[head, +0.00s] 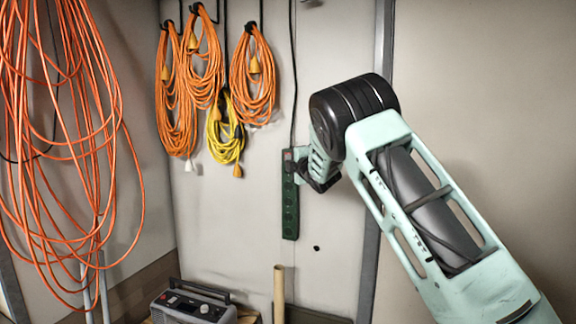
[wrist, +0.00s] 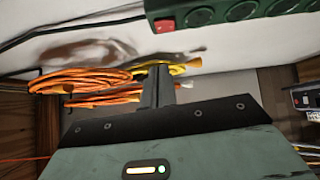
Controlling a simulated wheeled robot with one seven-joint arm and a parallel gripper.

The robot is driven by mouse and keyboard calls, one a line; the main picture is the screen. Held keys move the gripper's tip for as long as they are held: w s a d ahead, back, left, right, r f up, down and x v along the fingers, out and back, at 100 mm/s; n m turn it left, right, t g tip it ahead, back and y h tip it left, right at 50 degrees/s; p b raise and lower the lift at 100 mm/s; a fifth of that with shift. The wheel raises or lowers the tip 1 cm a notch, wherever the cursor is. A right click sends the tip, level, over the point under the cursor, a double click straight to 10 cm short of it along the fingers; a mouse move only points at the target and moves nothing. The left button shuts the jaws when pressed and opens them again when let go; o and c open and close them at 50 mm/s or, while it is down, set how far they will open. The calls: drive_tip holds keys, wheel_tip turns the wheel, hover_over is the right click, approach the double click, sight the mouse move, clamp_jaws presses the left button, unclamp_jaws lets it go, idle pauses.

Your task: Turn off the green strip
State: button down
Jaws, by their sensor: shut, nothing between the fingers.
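The green strip (head: 290,210) is mounted upright on the wall, with a column of round sockets. My gripper (head: 293,160) is at its upper end and hides part of it in the head view. In the wrist view the strip (wrist: 272,10) crosses the top right corner, cut off by the frame. Its red switch (wrist: 168,25) shows at the strip's end. My gripper's fingers (wrist: 160,72) are shut and empty, just below the switch in that picture. I cannot tell whether they touch the strip, nor which way the switch is tipped.
Orange cord coils (head: 252,75) and a yellow coil (head: 226,130) hang left of the strip. A black cable (head: 293,60) runs down the wall to its top. A radio-like box (head: 192,303) and an upright tan tube (head: 279,292) stand below. The wall under the strip is mostly bare.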

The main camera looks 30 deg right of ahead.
drive_tip(key=s+b, duration=0.2)
drive_tip(key=s, duration=0.4)
drive_tip(key=shift+a+b, duration=0.3)
drive_tip(key=shift+a, duration=0.05)
drive_tip(key=shift+s, duration=0.1)
drive_tip(key=s+a+f+m+g+y, duration=0.1)
drive_tip(key=s+a+f+m+g, duration=0.2)
drive_tip(key=s+a+f, duration=0.5)
drive_tip(key=s+a+f+m+g+y, duration=0.2)
drive_tip(key=s+a+g, duration=0.25)
drive_tip(key=a, duration=0.65)
drive_tip(key=s+a+f+m+g+y, duration=0.1)
drive_tip(key=s+a+f+m+g, duration=0.2)
drive_tip(key=s+a+f, duration=0.5)
drive_tip(key=s+a+f+g, duration=0.1)
drive_tip(key=s+a+g, duration=0.1)
drive_tip(key=s, duration=0.8)
drive_tip(key=s+a+f+m+g, duration=0.1)
drive_tip(key=s+a+g, duration=0.2)
drive_tip(key=s, duration=0.7)
drive_tip(key=s+a+g+h, duration=0.1)
drive_tip(key=s+a+g, duration=0.1)
drive_tip(key=s, duration=0.7)
drive_tip(key=shift+s+a+f+g, duration=0.25)
drive_tip(key=shift+s+f+g, duration=0.15)
drive_tip(key=shift+g, duration=0.05)
